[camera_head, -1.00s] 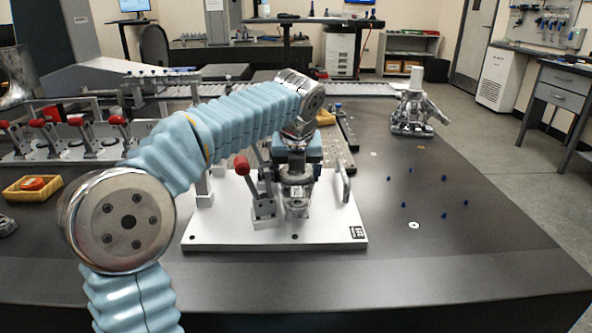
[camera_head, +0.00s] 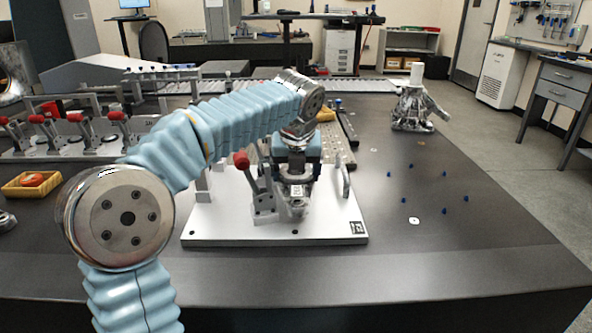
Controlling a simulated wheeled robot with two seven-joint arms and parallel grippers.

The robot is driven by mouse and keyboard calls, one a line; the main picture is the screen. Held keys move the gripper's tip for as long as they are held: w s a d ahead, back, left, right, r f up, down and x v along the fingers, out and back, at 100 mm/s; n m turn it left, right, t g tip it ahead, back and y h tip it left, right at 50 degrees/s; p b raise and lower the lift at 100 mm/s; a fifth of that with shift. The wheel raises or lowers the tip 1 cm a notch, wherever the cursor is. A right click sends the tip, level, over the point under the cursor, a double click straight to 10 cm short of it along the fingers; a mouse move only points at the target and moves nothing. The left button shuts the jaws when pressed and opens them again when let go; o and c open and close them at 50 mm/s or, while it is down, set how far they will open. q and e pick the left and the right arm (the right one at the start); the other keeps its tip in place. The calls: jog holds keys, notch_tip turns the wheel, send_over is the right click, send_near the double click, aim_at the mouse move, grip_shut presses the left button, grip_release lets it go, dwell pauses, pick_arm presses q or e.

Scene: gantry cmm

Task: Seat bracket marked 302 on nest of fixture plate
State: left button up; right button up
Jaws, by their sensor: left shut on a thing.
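The fixture plate (camera_head: 330,232) is a white plate on the dark table in front of me, with a red-handled toggle clamp (camera_head: 262,190) standing on it. My left gripper (camera_head: 297,177) comes down over the plate from above, right of the clamp. It is shut on a grey metal bracket (camera_head: 297,205) with a small white label, too small to read. The bracket is low, at the middle of the plate. The nest is hidden behind the bracket and gripper, so I cannot tell whether they touch. My right gripper is not in view.
Another white plate with several red-handled clamps (camera_head: 77,125) stands at the left. A yellow tray (camera_head: 33,185) with a red-orange part lies before it. A metallic casting (camera_head: 412,108) stands at the back right. Several blue pins (camera_head: 443,211) stick up at the right. The front of the table is clear.

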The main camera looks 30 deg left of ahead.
pick_arm(q)
jog(key=shift+f+b, duration=0.5)
jog(key=shift+f, duration=0.25)
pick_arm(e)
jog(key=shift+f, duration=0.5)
pick_arm(q)
jog(key=o, duration=1.4)
jog(key=shift+c, duration=0.2)
notch_tip(320, 180, up, 12)
jog(key=p, duration=0.3)
send_over(275, 167)
jog(key=w+d, duration=0.2)
jog(key=w, duration=0.3)
jog(key=shift+s+d+r, duration=0.15)
jog(key=shift+s+r, duration=0.2)
jog(key=shift+s, duration=0.1)
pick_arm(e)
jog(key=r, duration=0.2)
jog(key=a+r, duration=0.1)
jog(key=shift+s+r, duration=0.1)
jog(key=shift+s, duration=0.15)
